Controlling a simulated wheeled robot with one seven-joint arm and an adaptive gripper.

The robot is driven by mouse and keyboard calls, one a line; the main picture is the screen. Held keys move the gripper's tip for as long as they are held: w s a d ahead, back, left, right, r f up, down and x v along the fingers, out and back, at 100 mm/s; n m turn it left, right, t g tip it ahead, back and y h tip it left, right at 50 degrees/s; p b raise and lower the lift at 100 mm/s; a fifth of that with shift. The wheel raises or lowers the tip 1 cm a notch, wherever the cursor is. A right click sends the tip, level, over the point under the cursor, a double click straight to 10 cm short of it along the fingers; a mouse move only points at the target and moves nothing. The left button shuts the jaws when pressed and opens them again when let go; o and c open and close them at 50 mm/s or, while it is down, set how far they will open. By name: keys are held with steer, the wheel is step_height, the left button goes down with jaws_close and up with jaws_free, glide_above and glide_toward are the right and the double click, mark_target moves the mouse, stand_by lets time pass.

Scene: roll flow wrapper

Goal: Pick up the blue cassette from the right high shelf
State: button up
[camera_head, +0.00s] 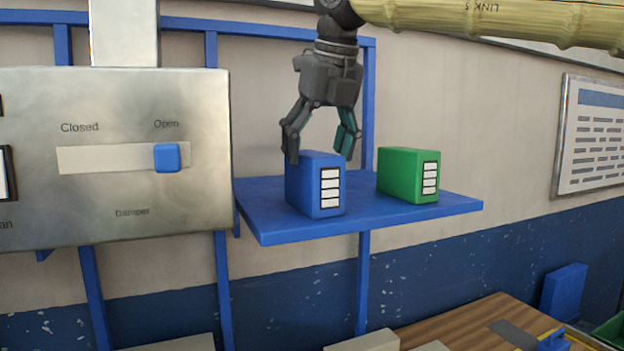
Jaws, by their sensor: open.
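The blue cassette (302,187) stands upright on the blue shelf (290,230). It is a box with a column of white label panels on its front face. My gripper (319,158) points down at the top of the blue cassette, with its fingers spread open. The left finger reaches down by the upper left edge of the cassette. The right finger is near its upper right edge, partly behind or above it. I cannot tell whether either finger touches. Nothing is held.
A green cassette (400,176) stands to the right on the same shelf, with a gap between. A metal panel (115,200) with a damper slider (167,158) is close on the left. A wooden worktop (465,325) is below. A framed sheet (595,135) hangs at right.

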mark_target(312, 170)
steer(key=shift+p, duration=0.3)
steer(key=shift+s+a+f+p, duration=0.25)
steer(key=shift+s+f+p, duration=0.2)
steer(key=shift+p, duration=0.25)
steer(key=x, duration=0.1)
steer(key=w+x, duration=0.1)
steer(key=x, duration=0.1)
steer(key=shift+f+p, duration=0.15)
steer(key=shift+p, duration=0.2)
steer(key=shift+s, duration=0.45)
steer(key=shift+w, duration=0.35)
steer(key=shift+s, duration=0.1)
steer(key=shift+s, duration=0.15)
steer(key=shift+f, duration=0.15)
steer(key=shift+c, duration=0.2)
